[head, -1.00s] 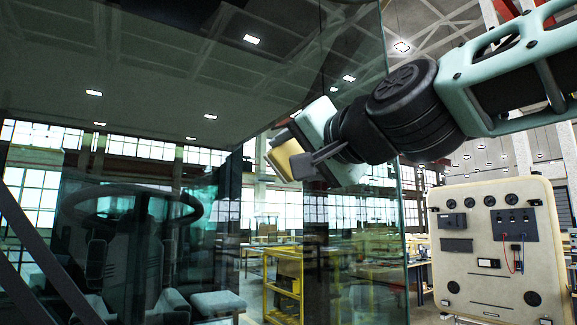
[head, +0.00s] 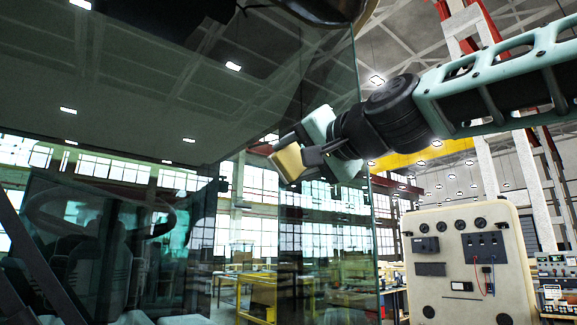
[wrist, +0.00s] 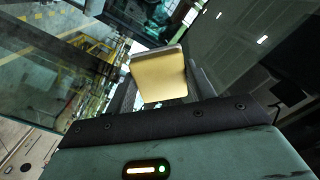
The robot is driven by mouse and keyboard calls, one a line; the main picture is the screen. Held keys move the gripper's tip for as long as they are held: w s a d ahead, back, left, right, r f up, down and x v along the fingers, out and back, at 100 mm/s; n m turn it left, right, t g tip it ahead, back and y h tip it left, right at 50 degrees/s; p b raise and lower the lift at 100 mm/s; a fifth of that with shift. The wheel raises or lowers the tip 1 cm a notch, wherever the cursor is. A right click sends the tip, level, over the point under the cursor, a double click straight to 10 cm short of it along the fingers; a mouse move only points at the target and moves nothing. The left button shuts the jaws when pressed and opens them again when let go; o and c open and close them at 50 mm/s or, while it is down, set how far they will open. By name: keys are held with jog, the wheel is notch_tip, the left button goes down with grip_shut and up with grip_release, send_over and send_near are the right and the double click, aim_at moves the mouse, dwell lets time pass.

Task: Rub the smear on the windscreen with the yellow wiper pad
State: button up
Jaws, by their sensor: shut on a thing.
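The yellow wiper pad (head: 287,161) is held at the tip of my gripper (head: 303,157), which is shut on it. In the wrist view the pad (wrist: 159,76) fills the middle, in front of my gripper (wrist: 160,98). The pad's yellow face points left in the head view, toward the large tinted glass of the windscreen (head: 265,105). I cannot tell whether the pad touches the glass.
A steering wheel (head: 100,215) and seat show dimly behind the glass. A dark slanted bar (head: 40,262) crosses the lower left. A cream instrument panel (head: 465,265) stands at lower right. A yellow-framed workbench (head: 258,290) is farther back.

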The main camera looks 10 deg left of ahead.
jog(key=shift+w+d+f+b, duration=0.2)
jog(key=shift+w+d+b, duration=0.3)
jog(key=shift+w+b, duration=0.15)
jog(key=shift+w+d+r+b, duration=0.2)
jog(key=shift+w+d+b, duration=0.35)
jog(key=shift+w+d, duration=0.1)
jog(key=shift+s+d, duration=0.1)
jog(key=shift+b+v, duration=2)
jog(key=shift+v, duration=0.9)
jog(key=shift+s+d, duration=0.1)
jog(key=shift+s, duration=0.05)
jog(key=shift+b+v, duration=0.9)
jog(key=shift+v, duration=0.45)
